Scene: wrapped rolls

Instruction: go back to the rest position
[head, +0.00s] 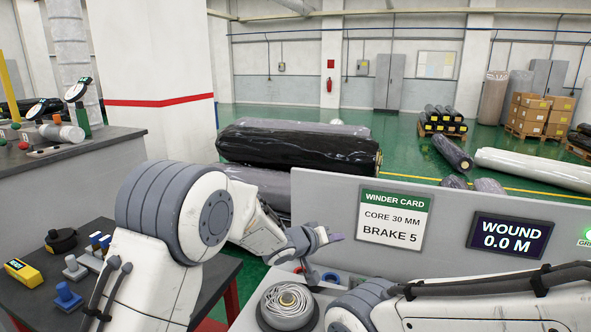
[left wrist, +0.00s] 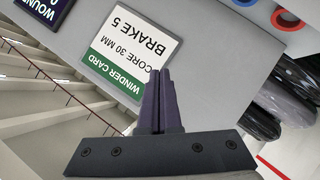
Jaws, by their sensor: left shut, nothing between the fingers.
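My left arm comes in from the left in the head view. Its gripper (head: 333,238) is small there, in front of the grey panel's left part and above the machine top. In the left wrist view its two dark fingers (left wrist: 160,100) are pressed together with nothing between them. The fingers point toward the winder card (left wrist: 130,58), which appears upside down in that view. My right arm crosses the bottom right of the head view; its gripper is not in view.
A grey panel (head: 300,190) carries the winder card (head: 393,218) and a display (head: 510,238) reading WOUND 0.0 M. A coil of pale cord (head: 287,302) sits below my left gripper. Left is a dark table (head: 185,240) with small tools. Wrapped rolls (head: 300,152) lie behind the panel.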

